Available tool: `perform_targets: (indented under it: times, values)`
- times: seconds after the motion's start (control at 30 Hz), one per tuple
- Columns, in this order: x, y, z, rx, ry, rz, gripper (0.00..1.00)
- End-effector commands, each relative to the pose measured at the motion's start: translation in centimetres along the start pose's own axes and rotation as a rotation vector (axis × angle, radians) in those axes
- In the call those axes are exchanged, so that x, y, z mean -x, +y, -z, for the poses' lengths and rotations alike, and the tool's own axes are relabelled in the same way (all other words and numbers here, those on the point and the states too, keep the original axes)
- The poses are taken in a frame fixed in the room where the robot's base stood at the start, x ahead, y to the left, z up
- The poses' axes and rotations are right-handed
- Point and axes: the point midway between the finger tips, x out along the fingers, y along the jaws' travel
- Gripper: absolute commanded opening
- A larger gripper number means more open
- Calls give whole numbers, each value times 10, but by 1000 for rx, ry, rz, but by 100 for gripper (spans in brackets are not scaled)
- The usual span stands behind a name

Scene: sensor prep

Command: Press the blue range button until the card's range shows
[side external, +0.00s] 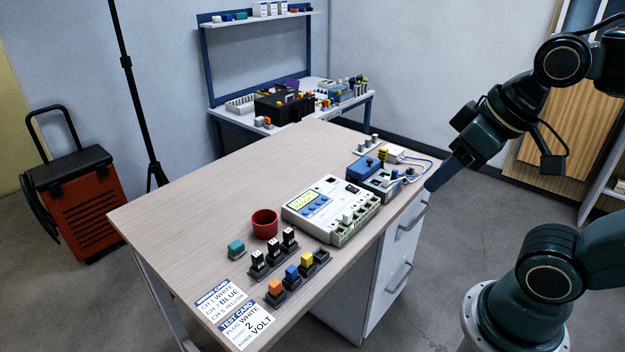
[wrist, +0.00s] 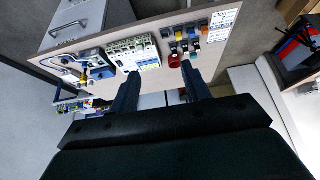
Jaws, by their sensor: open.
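A white meter box (side external: 331,208) sits on the wooden table. The test card (side external: 246,327) lies at the table's near corner and shows "2 VOLT" and a range line. The meter box also shows in the wrist view (wrist: 133,54). My gripper (wrist: 160,82) is open and empty. In the side view it is raised beyond the table's right edge, apart from the meter box.
A red cup (side external: 265,223), a teal block (side external: 236,247), black plugs (side external: 273,251) and coloured plugs (side external: 291,275) stand left of the meter. A blue device with wires (side external: 374,174) stands behind it. The table's left half (side external: 190,205) is clear.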

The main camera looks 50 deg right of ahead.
Motion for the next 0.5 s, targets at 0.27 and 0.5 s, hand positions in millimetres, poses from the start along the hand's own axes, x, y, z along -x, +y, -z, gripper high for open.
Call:
perform_targets:
  times: [0.27,0.5]
  values:
    - [0,0,0,0,0,0,0]
    - [0,0,0,0,0,0,0]
